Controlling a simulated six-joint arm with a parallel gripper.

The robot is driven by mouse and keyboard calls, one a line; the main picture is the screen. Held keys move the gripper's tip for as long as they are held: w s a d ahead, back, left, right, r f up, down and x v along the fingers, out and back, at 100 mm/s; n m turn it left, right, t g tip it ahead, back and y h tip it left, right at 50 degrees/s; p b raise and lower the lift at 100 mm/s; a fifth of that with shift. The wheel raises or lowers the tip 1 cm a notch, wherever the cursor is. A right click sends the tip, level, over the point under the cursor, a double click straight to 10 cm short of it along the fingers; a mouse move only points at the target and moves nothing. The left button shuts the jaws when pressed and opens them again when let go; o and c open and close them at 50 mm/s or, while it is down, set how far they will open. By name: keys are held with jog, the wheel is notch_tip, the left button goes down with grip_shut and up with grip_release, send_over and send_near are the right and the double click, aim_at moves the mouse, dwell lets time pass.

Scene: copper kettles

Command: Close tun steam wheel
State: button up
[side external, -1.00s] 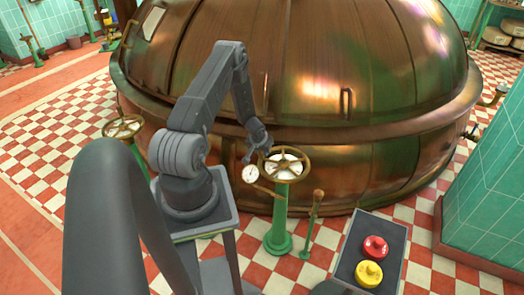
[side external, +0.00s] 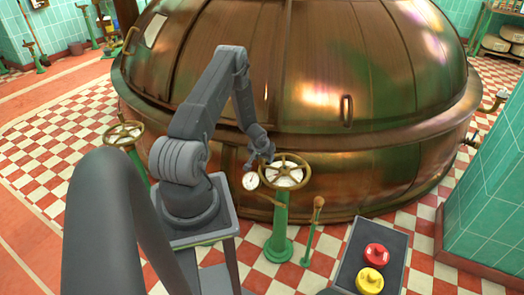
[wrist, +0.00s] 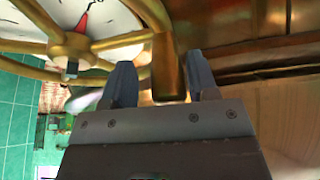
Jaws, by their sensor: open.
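A brass handwheel (side external: 300,182) with spokes sits on a green post (side external: 279,225) in front of the big copper vessel, with a white dial face beneath it. My gripper (side external: 259,162) is at the wheel's far left edge in the side view. In the wrist view, the wheel's spokes and rim (wrist: 105,43) fill the upper left. A brass peg (wrist: 168,75) stands between the two dark fingertips of my gripper (wrist: 160,80). The jaws are open around it. I cannot tell whether either finger touches it.
The copper vessel (side external: 300,90) rises close behind. A second handwheel (side external: 123,134) is at left. A box with red and yellow buttons (side external: 345,275) is at lower right.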

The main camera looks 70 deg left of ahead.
jog(key=v, duration=1.1)
jog(key=shift+d, duration=0.1)
jog(key=shift+c, duration=0.9)
jog(key=d+n, duration=0.1)
jog(key=n, duration=0.1)
jog(key=d+n, duration=0.2)
jog(key=d+n+t, duration=0.1)
jog(key=d+n, duration=0.1)
jog(key=shift+d+r, duration=0.2)
jog(key=shift+r, duration=0.15)
jog(key=c, duration=0.6)
jog(key=s+n+y, duration=0.1)
jog(key=n, duration=0.1)
jog(key=s+r+n+g+y, duration=0.1)
jog(key=s+n, duration=0.1)
jog(key=s+d+n, duration=0.1)
jog(key=s+n, duration=0.1)
jog(key=shift+r+n+y, duration=0.2)
jog(key=shift+n+y, duration=0.1)
jog(key=shift+y, duration=0.1)
grip_shut()
jog(key=w+a+r+x, duration=0.1)
jog(key=x, duration=1.1)
jog(key=shift+n+g, duration=0.4)
